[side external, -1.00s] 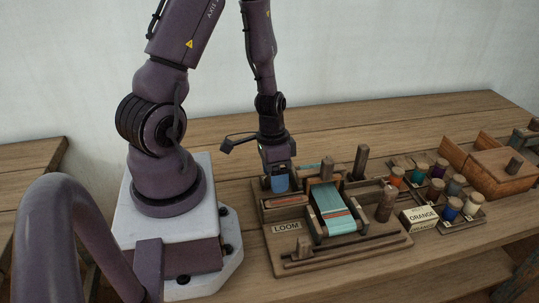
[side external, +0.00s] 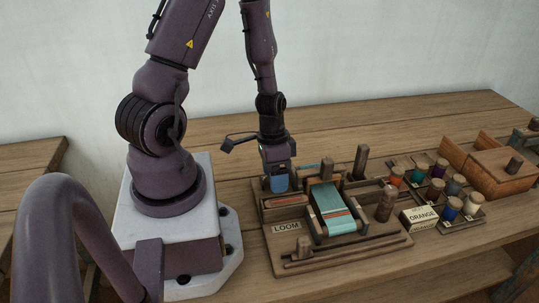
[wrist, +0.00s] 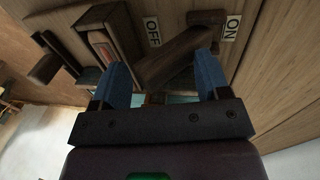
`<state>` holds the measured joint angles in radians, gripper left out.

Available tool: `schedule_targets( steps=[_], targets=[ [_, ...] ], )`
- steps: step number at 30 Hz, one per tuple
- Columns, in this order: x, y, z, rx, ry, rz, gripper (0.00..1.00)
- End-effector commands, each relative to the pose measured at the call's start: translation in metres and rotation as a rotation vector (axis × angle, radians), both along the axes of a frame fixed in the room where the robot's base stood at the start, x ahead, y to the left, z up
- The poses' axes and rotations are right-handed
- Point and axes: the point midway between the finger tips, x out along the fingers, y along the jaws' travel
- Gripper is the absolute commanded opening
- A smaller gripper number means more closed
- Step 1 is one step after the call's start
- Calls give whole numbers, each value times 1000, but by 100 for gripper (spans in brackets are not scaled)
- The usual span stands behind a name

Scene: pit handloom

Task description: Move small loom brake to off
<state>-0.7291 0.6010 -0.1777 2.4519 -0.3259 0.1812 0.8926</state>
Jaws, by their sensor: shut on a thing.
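The small loom brake is a dark wooden lever (wrist: 178,54) in the wrist view. It slants between a white OFF label (wrist: 152,31) on the left and a white ON label (wrist: 232,27) on the right. My gripper (wrist: 162,78) has its blue fingers on either side of the lever and is shut on it. In the side view my gripper (side external: 279,184) points down at the back left of the wooden loom (side external: 287,243), and its fingers hide the lever there.
The loom's teal cloth (side external: 331,205) and upright wooden posts (side external: 360,162) stand just right of my gripper. The table behind the loom is clear.

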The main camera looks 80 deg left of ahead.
Motion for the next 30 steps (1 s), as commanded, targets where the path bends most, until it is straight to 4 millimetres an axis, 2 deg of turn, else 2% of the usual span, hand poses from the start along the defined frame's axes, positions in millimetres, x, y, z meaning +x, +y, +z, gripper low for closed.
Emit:
schedule_targets(
  steps=[1, 5, 9, 11, 13, 24, 30],
  targets=[
    [-8, -15, -5, -41, 32, -24, 55],
    [-7, -15, -3, -40, 31, -24, 55],
    [-7, -15, 6, -38, 28, -23, 67],
    [-7, -15, 12, -38, 30, -21, 62],
    [-7, -14, 18, -37, 29, -21, 53],
    [-5, -10, 52, -28, 22, -16, 53],
    [-6, -10, 61, -28, 23, -12, 53]
  ],
)
